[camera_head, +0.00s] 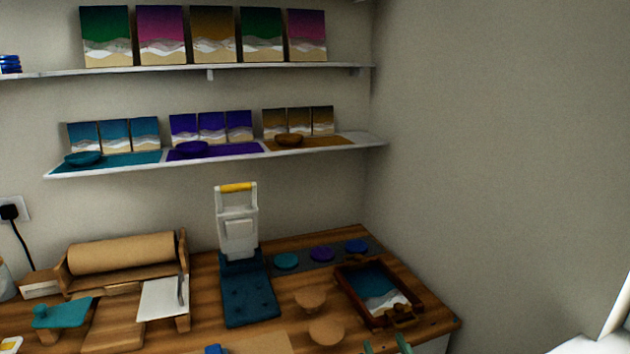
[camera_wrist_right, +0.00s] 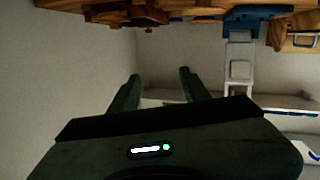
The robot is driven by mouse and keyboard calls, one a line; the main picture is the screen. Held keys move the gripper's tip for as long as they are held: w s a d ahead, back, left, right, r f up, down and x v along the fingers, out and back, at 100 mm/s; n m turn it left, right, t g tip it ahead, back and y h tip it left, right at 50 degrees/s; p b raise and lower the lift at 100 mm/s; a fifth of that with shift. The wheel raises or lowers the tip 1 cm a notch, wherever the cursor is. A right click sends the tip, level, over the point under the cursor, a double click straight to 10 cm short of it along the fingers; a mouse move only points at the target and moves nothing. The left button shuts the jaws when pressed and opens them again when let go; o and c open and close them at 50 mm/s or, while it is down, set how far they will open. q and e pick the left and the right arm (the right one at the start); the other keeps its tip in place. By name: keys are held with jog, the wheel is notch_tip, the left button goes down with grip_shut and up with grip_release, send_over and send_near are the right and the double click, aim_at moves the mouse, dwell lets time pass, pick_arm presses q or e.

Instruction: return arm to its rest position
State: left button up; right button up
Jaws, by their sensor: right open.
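My right gripper (camera_head: 388,346) shows only by its green fingertips at the bottom edge of the head view, in front of the dark wooden tray (camera_head: 377,322) with a blue and white picture in it. In the right wrist view the gripper (camera_wrist_right: 158,82) has its two dark green fingers apart with nothing between them. That view is upside down, with the wooden worktop (camera_wrist_right: 195,8) along its top. The fingers are apart from everything on the worktop. My left gripper is in neither view.
Shelves (camera_head: 215,158) of pictures line the wall. The right side by the bare wall is clear.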

jog(key=s+d+f+m+g+h, duration=0.1)
jog(key=s+d+f+g, duration=0.25)
jog(key=s+f, duration=0.3)
jog(key=s+d+f+m+g+h, duration=0.1)
jog(key=s+d+f+g, duration=0.25)
jog(key=s+f, duration=0.3)
jog(key=s+f+n+g, duration=0.1)
jog(key=s+f+g, duration=0.2)
jog(key=s, duration=0.4)
jog(key=s+f+g, duration=0.3)
jog(key=s, duration=0.4)
notch_tip(320, 180, down, 25)
jog(key=s+g, duration=0.1)
jog(key=s, duration=0.1)
jog(key=s+d+f+g+p, duration=0.1)
jog(key=s+d+f, duration=0.2)
jog(key=s+f, duration=1.3)
jog(key=shift+s+d+f+n+g, duration=0.2)
jog(key=shift+s+n+g, duration=0.1)
jog(key=shift+s, duration=0.15)
